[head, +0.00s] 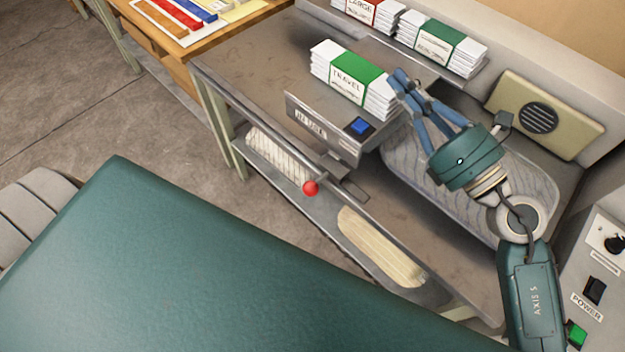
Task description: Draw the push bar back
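A metal bar-like plate with a label (308,122) stands across the steel bench in front of the travel stack; I cannot tell for certain whether it is the push bar. A blue button (359,126) sits at its right end. A short rod with a red ball knob (310,188) sticks out at the bench's front edge. My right gripper (397,80) is at the right end of the travel stack (352,80). Its blue fingers run together at the tips, with nothing visible between them. I cannot tell whether they touch the stack. My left gripper is out of view.
A clear ribbed tray (425,185) lies under my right gripper. More packs (441,46) sit on the back shelf, beside a speaker panel (540,118). A control box with a green button (576,334) is at lower right. Floor (60,80) shows at left.

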